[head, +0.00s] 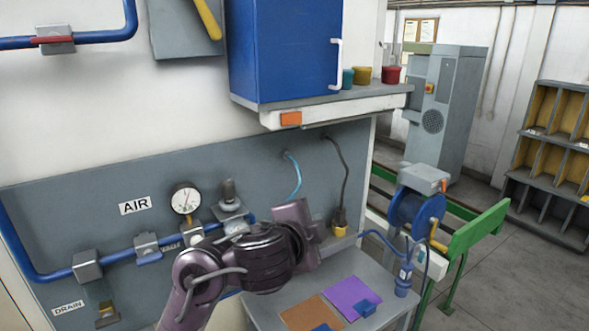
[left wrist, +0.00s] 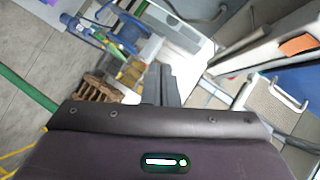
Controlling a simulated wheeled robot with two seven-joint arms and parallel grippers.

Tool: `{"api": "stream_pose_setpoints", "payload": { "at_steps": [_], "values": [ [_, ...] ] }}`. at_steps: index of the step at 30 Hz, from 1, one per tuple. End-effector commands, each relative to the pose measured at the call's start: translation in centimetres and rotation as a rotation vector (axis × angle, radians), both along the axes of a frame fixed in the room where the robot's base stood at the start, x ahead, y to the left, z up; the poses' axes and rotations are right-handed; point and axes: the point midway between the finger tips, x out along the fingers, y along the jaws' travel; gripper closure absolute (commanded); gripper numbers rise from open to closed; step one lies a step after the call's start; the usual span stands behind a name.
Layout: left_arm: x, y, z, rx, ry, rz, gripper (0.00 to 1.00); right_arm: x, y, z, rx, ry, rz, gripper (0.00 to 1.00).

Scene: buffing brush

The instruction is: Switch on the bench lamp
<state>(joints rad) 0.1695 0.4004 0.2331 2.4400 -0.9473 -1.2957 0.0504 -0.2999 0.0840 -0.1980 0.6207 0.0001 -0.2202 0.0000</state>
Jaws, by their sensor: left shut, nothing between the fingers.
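The bench lamp looks like the white bar (head: 345,109) under the blue cabinet, with an orange rocker switch (head: 291,119) at its left end. In the left wrist view the lamp bar (left wrist: 262,52) and orange switch (left wrist: 297,45) are at the upper right. I cannot tell whether the lamp is lit. My left gripper (head: 300,215) is below the lamp bar, in front of the grey panel, apart from the switch. In the left wrist view its dark fingers (left wrist: 163,72) are together and empty. My right gripper is in neither view.
The blue cabinet (head: 284,45) with a white handle hangs above. Coloured cups, one red (head: 391,74), stand on the shelf beside it. Blue air pipes and a gauge (head: 185,198) line the panel. The bench (head: 272,316) holds purple and brown sheets; a blue reel (head: 415,211) is at right.

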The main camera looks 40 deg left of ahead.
Motion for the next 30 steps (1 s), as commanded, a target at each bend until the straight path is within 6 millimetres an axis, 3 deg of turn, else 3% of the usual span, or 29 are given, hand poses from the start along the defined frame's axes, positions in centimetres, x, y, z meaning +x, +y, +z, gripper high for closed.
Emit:
{"api": "stream_pose_setpoints", "payload": {
  "at_steps": [1, 6, 12, 17, 30],
  "values": [
    [0.2, 0.9, 3.1, 0.077, -0.06, -0.011, 1.0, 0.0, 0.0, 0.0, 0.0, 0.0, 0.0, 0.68],
    [-0.2, 3.4, 9.9, 0.286, -0.171, -0.033, 1.0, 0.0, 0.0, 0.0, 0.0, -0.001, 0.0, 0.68],
    [-1.3, 5.3, 14.0, 0.424, -0.222, -0.026, 1.0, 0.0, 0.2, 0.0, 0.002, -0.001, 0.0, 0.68],
    [-1.6, 5.8, 14.9, 0.455, -0.23, -0.024, 1.0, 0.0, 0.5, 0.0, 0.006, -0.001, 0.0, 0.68],
    [-1.2, 5.9, 14.7, 0.455, -0.229, -0.026, 1.0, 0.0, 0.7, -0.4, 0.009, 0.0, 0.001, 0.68]
  ]
}}
